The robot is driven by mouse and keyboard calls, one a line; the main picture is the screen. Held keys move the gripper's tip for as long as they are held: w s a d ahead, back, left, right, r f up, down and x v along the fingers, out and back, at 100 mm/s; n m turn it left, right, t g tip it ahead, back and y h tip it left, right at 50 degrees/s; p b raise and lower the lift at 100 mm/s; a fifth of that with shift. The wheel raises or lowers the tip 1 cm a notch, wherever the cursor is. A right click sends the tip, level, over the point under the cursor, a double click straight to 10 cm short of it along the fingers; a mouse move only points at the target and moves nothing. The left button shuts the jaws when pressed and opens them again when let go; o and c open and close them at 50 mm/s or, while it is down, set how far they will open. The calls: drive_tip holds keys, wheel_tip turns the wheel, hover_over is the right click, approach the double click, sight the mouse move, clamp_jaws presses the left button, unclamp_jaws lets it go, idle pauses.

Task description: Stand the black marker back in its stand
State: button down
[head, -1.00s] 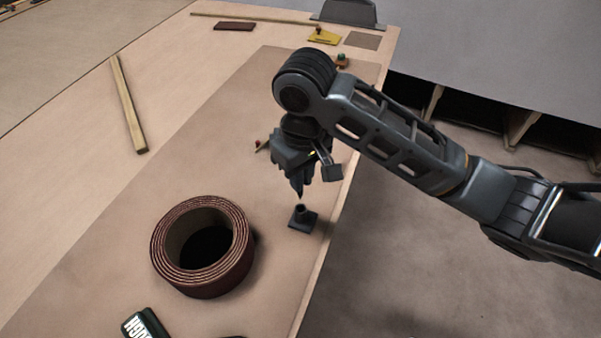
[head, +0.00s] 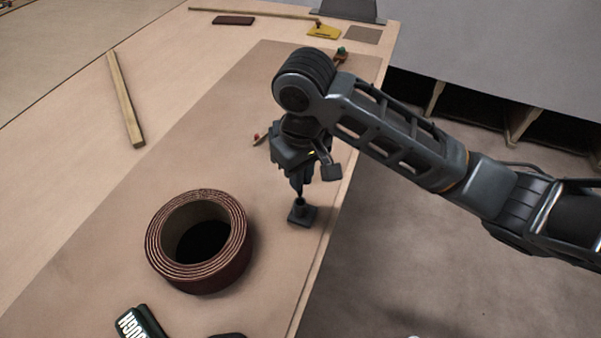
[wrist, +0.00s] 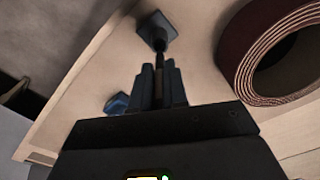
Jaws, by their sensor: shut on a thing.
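The stand (head: 302,215), a small dark square base with a short round tube, is on the bench near its right edge. In the wrist view the stand (wrist: 168,26) lies just beyond my fingertips. My gripper (head: 297,178) is shut on the black marker (wrist: 158,85), which points down between the fingers. Its lower end meets the mouth of the stand's tube in both views. I cannot tell whether the tip is inside the tube or just above it. The fingers hide the marker's upper part.
A brown coiled roll (head: 232,268) stands left of the stand, with a gap between. A dark labelled block (head: 140,324) is at the front. A wood strip (head: 125,98) lies at far left. The bench's edge drops off close to the stand's right.

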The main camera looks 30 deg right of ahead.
sight(300, 193)
drive_tip(key=shift+f+b, duration=0.4)
drive_tip(key=shift+f, duration=1.65)
idle(4.4)
drive_tip(key=c, duration=1.1)
unclamp_jaws()
drive_tip(key=shift+s+r+p, duration=0.2)
drive_tip(key=shift+r+p, duration=1.35)
drive_tip(key=shift+r, duration=2.35)
